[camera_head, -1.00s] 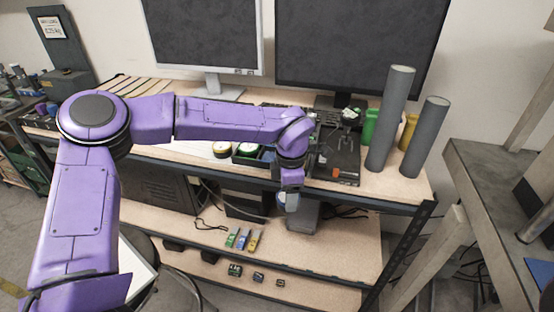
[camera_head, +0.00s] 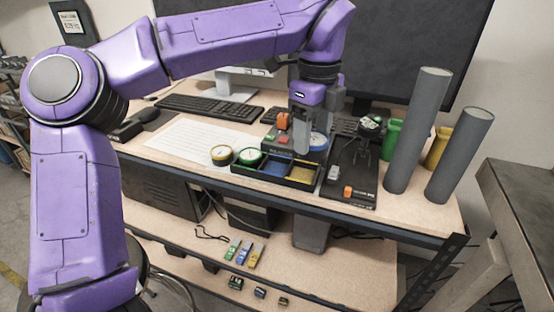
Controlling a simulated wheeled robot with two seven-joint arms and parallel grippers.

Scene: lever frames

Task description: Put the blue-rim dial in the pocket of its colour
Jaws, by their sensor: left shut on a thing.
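My left gripper (camera_head: 311,132) reaches down from above the desk and is shut on the blue-rim dial (camera_head: 319,142). The dial has a pale face and shows just beyond the right part of the pocket tray (camera_head: 268,180); its exact height is hard to tell. The dark tray has a blue pocket (camera_head: 272,168), which is empty, left of the held dial. Its yellow pocket (camera_head: 302,173) at the right is empty too. A green-rim dial (camera_head: 249,156) sits at the tray's left pocket. A yellow-rim dial (camera_head: 221,154) lies on the desk left of the tray. My right gripper is not in view.
A black device (camera_head: 351,180) stands right of the tray, with tall grey cylinders (camera_head: 417,130) beyond it. A keyboard (camera_head: 210,108), white sheet (camera_head: 195,140) and monitors are behind. The desk's front edge runs close before the tray.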

